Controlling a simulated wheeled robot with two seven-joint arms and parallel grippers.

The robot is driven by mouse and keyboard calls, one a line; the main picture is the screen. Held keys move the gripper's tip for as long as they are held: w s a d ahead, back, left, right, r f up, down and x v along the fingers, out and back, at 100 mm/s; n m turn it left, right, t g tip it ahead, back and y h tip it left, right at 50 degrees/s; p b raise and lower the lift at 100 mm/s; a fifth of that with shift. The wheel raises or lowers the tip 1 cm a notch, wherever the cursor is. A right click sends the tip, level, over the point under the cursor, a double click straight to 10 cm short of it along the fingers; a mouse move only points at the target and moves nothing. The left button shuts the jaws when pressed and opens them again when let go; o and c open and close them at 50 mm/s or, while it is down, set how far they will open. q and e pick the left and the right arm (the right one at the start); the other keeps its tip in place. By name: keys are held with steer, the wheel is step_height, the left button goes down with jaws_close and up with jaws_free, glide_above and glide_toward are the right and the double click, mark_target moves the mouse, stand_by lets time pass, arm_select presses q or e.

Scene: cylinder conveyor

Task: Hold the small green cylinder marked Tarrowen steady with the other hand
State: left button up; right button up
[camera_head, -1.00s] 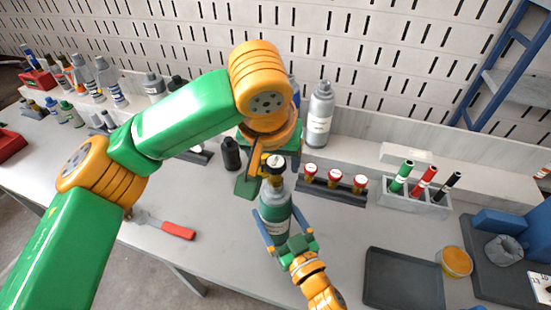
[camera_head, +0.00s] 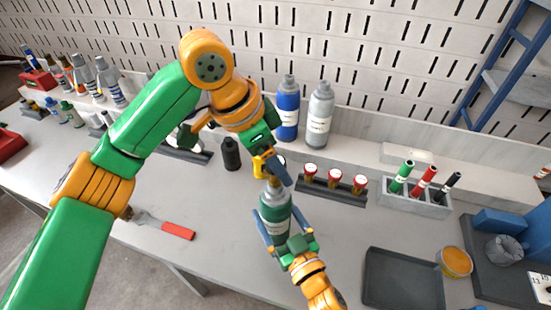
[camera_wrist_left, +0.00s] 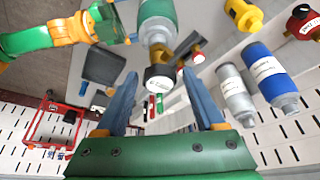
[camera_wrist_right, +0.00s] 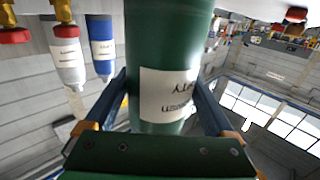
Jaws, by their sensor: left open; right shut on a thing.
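The green cylinder (camera_head: 275,228) with a white label stands upright in my right gripper (camera_head: 283,238). It also shows in the right wrist view (camera_wrist_right: 168,40), between both fingers. Its label is upside down there and only partly legible. My left gripper (camera_head: 268,168) is open just above the cylinder's top. In the left wrist view, the black cap with a white disc (camera_wrist_left: 160,77) lies between the open left fingers (camera_wrist_left: 162,98), apart from both. The left gripper partly hides the cap in the head view.
A black bottle (camera_head: 231,154) stands left of the left gripper. Blue (camera_head: 287,115) and grey (camera_head: 320,115) bottles stand behind. A rack of red-capped pieces (camera_head: 335,187), a marker holder (camera_head: 415,203) and a dark tray (camera_head: 403,280) are to the right. A red-handled tool (camera_head: 178,231) lies left.

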arm_select(q)
steer(key=m+g, duration=0.1)
steer(key=m, duration=0.2)
steer(key=m+g, duration=0.1)
steer(key=m, duration=0.2)
steer(key=shift+g, duration=0.3)
steer(key=m+g, duration=0.1)
steer(key=m, duration=0.2)
steer(key=m+g, duration=0.1)
steer(key=m, duration=0.2)
steer(key=shift+y, duration=0.4)
steer(key=shift+f, duration=1.3)
